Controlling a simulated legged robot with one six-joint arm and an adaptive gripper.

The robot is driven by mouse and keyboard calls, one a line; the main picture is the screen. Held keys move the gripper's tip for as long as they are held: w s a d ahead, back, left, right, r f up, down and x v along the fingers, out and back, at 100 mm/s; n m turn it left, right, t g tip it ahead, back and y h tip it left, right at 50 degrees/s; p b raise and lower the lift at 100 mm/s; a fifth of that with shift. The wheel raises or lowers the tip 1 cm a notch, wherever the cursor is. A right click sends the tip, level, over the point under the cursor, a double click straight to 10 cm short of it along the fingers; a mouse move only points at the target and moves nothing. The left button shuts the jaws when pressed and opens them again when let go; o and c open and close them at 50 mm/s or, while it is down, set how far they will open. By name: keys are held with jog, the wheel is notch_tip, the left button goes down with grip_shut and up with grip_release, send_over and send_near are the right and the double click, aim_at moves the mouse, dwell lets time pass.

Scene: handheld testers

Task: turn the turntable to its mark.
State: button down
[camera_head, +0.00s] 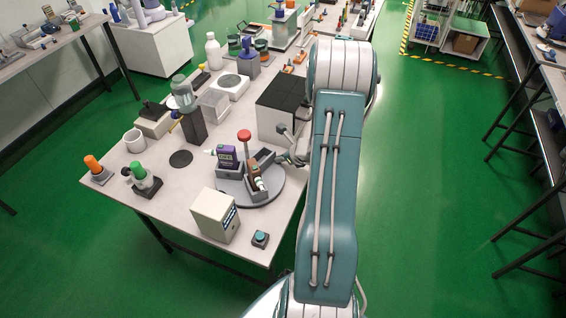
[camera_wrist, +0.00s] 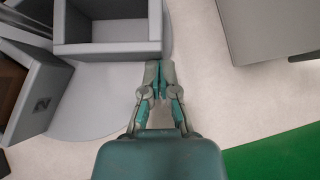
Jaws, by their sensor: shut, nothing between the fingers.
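The turntable (camera_head: 274,189) is a grey disc on the bench, with grey open bins on it and a red knob above its middle. One bin holds a dark purple tester (camera_head: 227,156); another holds a brown item (camera_head: 252,171). My gripper (camera_head: 285,158) is at the disc's far right side, partly hidden by my arm. In the wrist view my gripper (camera_wrist: 160,66) is shut and empty, its tips at the lower right corner of an empty grey bin (camera_wrist: 108,50). I cannot tell whether they touch. A bin marked 2 (camera_wrist: 40,104) is at left. I cannot make out the mark.
A beige box (camera_head: 214,215) and a teal-topped button (camera_head: 260,239) stand in front of the turntable. A black-topped box (camera_head: 283,105) stands behind my gripper. A black disc (camera_head: 181,158) lies to the left. Green floor is open beyond the bench's right edge.

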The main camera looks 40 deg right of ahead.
aim_at(267, 148)
jog(key=shift+w+d+n+g+y, duration=0.15)
jog(key=shift+w+n+y, duration=0.4)
jog(key=shift+w+n, duration=0.2)
jog(key=shift+w+d+n+g+y, duration=0.1)
jog(key=shift+w+n+g+y, duration=0.05)
jog(key=shift+w+n+y, duration=0.5)
jog(key=shift+w+a+n+g+y, duration=0.15)
jog(key=shift+w+n+g+y, duration=0.55)
jog(key=shift+w+n, duration=0.7)
jog(key=shift+w+a, duration=0.15)
jog(key=shift+w, duration=0.45)
